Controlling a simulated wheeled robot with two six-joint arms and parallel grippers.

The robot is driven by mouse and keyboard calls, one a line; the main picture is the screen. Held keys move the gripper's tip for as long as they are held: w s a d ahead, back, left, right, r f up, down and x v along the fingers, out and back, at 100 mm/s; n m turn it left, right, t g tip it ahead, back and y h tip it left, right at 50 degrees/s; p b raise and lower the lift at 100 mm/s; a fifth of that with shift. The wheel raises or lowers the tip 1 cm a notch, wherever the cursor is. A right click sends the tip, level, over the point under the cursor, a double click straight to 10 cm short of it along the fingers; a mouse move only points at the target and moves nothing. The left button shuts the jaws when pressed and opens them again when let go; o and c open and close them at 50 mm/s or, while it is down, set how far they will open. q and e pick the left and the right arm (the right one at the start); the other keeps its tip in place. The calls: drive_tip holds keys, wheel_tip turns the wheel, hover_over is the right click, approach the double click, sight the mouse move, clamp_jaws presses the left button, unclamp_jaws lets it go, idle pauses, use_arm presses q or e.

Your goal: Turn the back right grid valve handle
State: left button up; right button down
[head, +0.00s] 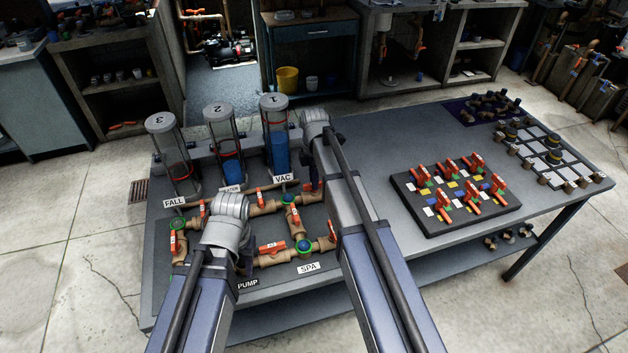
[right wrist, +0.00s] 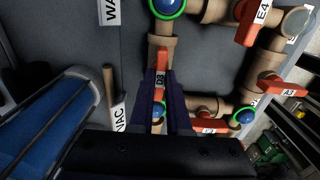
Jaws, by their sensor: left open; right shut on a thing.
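The back right grid valve handle (right wrist: 162,60) is a red lever with a small white label, on a tan pipe running from a green-ringed junction (right wrist: 168,6) to a blue-capped one. My right gripper (right wrist: 163,95) is shut on this handle, a dark finger on each side. The lever looks lined up with its pipe. In the head view my right arm hides most of the handle; a red part (head: 308,187) shows beside the arm. My left gripper (head: 242,264) is open and low over the front of the pipe grid, mostly hidden behind its wrist.
Numbered cylinders (head: 276,140) stand behind the grid. A black board of red valves (head: 455,195) lies right.

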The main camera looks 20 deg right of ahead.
drive_tip(key=c, duration=0.9)
unclamp_jaws()
use_arm(q)
drive_tip(key=shift+r, duration=0.15)
use_arm(e)
drive_tip(key=shift+r, duration=0.15)
wheel_tip(320, 180, up, 8)
drive_tip(key=p, duration=0.8)
drive_tip(key=shift+f, duration=0.2)
use_arm(q)
wheel_tip(320, 180, up, 8)
drive_tip(key=shift+f, duration=0.25)
